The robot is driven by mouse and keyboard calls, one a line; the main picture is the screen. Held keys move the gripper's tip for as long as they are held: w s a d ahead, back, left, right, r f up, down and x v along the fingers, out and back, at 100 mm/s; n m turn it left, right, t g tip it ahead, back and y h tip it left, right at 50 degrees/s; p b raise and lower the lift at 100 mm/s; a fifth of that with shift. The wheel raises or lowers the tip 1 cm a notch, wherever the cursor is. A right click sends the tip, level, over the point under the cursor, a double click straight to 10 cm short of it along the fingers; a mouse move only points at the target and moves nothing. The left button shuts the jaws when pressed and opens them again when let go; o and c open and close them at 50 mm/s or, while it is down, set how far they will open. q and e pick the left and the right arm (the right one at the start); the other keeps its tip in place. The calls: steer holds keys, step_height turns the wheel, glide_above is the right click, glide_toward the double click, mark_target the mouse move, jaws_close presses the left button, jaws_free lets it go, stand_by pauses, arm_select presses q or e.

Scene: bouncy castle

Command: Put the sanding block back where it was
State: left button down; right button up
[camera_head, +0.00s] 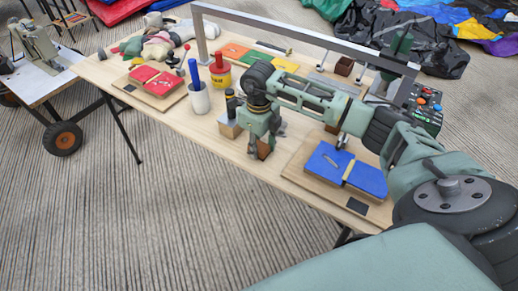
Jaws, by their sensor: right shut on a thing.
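My right gripper (266,143) comes in from the right over the front middle of the wooden table. It is shut on a small brown block (264,152), which looks like the sanding block. The block is at or just above the table top; I cannot tell whether it touches. The fingers hide part of it. My left gripper is not in view.
A board with blue pads (364,179) lies right of the gripper, and one with red pads (155,80) at the left. A white cup (199,100) and a tan block with dark cylinders (231,128) stand left of the gripper. A metal frame (290,31) spans the table.

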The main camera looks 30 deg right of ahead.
mark_target(259, 145)
steer(key=shift+r, duration=0.1)
steer(key=shift+f, duration=0.2)
steer(key=o, duration=1)
steer(key=shift+r, duration=0.1)
step_height(259, 145, up, 12)
steer(key=p, duration=0.8)
steer(key=shift+r, duration=0.15)
